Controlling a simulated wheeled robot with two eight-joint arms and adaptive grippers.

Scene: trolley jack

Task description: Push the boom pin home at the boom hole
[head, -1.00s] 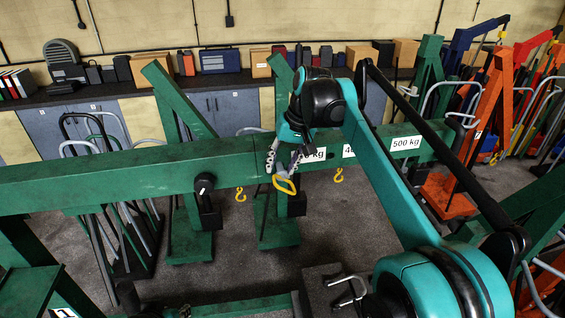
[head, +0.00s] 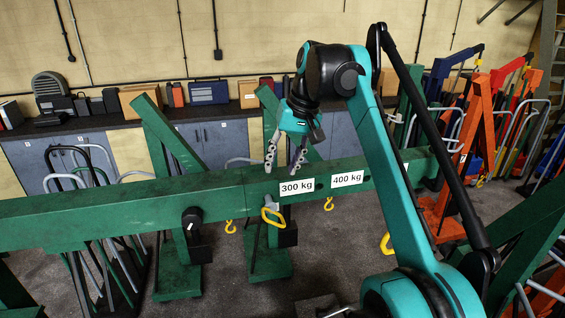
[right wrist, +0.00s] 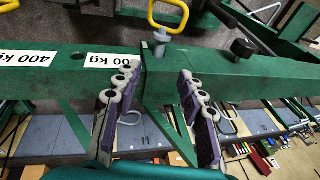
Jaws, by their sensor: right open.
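The boom pin (head: 272,216) has a yellow loop handle and a grey body, and it sits at the near side of the green boom (head: 130,207), by the joint beside the 300 kg label. Its yellow handle also shows at the top of the right wrist view (right wrist: 168,12). The boom hole is hidden, and I cannot tell how deep the pin is in it. My right gripper (head: 283,172) is open and empty, above the boom and apart from the pin. In the right wrist view its fingers (right wrist: 158,75) are spread over the boom. My left gripper is not in view.
A dark workbench (head: 230,110) with boxes lines the wall.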

